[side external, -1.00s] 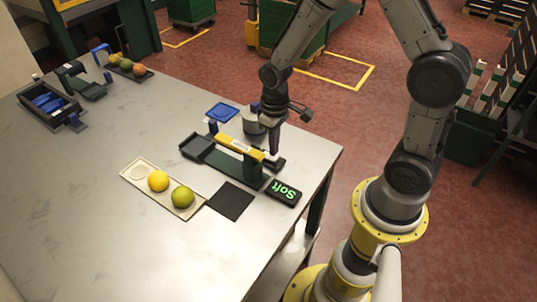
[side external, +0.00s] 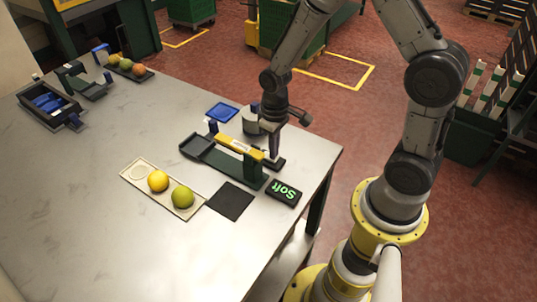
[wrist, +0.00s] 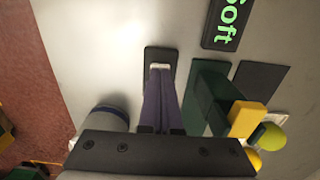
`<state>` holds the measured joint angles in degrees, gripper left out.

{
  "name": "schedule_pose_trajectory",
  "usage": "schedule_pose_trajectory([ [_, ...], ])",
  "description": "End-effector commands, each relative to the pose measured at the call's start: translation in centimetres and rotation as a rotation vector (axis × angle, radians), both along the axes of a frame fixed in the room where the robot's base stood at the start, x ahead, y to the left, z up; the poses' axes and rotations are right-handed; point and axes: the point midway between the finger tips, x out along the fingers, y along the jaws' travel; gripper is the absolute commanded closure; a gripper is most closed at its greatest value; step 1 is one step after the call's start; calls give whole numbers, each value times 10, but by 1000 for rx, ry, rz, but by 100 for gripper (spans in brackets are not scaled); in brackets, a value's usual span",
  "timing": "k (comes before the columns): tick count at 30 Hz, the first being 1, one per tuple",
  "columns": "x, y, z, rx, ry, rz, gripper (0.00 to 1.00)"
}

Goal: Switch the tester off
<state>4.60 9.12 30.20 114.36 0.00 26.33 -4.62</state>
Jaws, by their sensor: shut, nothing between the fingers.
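The tester (side external: 225,162) is a dark green frame with a yellow bar (side external: 240,147) across it, on the grey table. Its black display (side external: 284,192) is lit and reads "Soft" in green; it also shows in the wrist view (wrist: 228,22). A small black switch block (side external: 280,164) lies behind the tester's near end, with a pale piece on it in the wrist view (wrist: 161,66). My gripper (side external: 272,157) is shut and empty, pointing down at this block. In the wrist view its fingertips (wrist: 160,72) are at the pale piece; contact is unclear.
A cream tray (side external: 150,188) holds a yellow-orange fruit (side external: 158,181) and a greenish one (side external: 182,197). A dark square pad (side external: 230,201) lies beside it. A grey cylinder (side external: 252,122) and a blue dish (side external: 221,112) stand behind the tester. The front left table is clear.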

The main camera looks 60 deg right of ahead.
Motion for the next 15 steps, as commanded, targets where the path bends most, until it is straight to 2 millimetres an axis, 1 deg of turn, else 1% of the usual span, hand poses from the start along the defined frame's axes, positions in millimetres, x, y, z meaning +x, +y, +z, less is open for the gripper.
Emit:
schedule_pose_trajectory([
  [10,0,0,-5,0,0,0,100],
  [15,1,0,-1,0,-3,0,100],
])
